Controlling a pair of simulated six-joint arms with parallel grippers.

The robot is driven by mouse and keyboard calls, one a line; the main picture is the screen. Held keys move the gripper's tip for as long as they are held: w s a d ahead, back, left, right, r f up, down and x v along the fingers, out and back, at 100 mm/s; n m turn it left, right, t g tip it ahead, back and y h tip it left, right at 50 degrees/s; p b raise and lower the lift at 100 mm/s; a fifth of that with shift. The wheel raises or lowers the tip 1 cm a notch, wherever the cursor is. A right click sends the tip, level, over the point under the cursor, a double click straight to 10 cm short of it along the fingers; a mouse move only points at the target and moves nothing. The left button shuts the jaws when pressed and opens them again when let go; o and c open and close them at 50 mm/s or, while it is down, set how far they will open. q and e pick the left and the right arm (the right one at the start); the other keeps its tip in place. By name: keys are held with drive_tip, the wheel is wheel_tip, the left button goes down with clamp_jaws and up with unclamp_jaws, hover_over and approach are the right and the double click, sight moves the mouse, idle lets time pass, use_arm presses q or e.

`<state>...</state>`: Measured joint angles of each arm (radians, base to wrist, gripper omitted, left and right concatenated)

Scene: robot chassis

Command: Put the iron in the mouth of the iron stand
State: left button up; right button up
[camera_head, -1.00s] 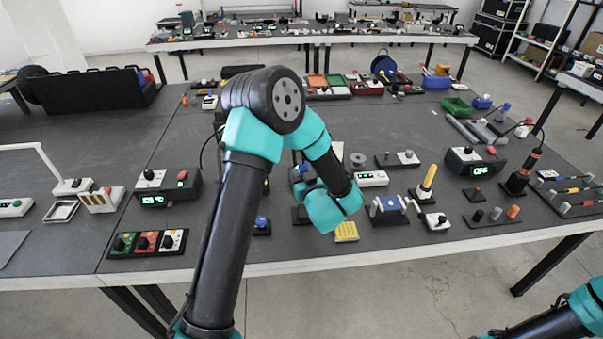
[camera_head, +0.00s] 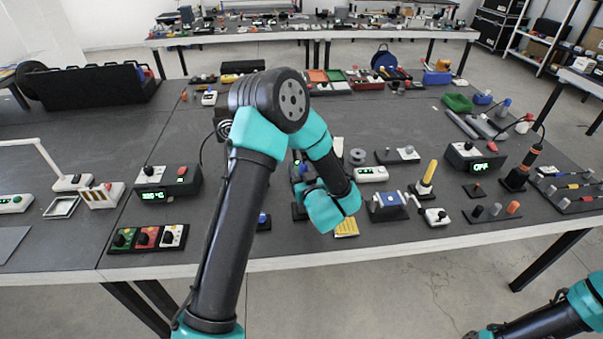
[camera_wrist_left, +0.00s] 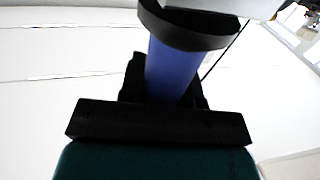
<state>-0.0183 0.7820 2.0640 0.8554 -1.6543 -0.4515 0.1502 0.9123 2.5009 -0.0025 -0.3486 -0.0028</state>
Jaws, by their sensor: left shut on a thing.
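In the left wrist view, my left gripper (camera_wrist_left: 165,88) is shut around the blue handle of the iron (camera_wrist_left: 174,68). A wide black collar caps the handle at the top of that view, and a thin dark cable runs beside it. In the head view my left arm hides most of the gripper and the iron. An iron stand (camera_head: 514,181) stands at the right and bears an orange-handled tool, tilted, with a cable. I cannot make out another stand behind my arm. My right gripper is outside the frames; only part of that arm shows at lower right.
A black station (camera_head: 167,184) with a green display is left of my arm; a cable rises from it. An OFF station (camera_head: 475,160) is at right. A button panel (camera_head: 147,238), blue vise (camera_head: 386,205) and yellow-handled tool (camera_head: 427,178) crowd the front.

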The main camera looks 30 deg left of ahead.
use_arm(q)
drive_tip(key=shift+f, duration=0.2)
drive_tip(key=o, duration=0.9)
drive_tip(key=shift+o, duration=0.2)
drive_tip(key=shift+d, duration=0.1)
drive_tip(key=v, duration=1.7)
drive_tip(key=shift+s, duration=0.15)
wheel_tip(320, 180, up, 10)
idle(0.5)
drive_tip(key=shift+f, duration=0.1)
idle(0.4)
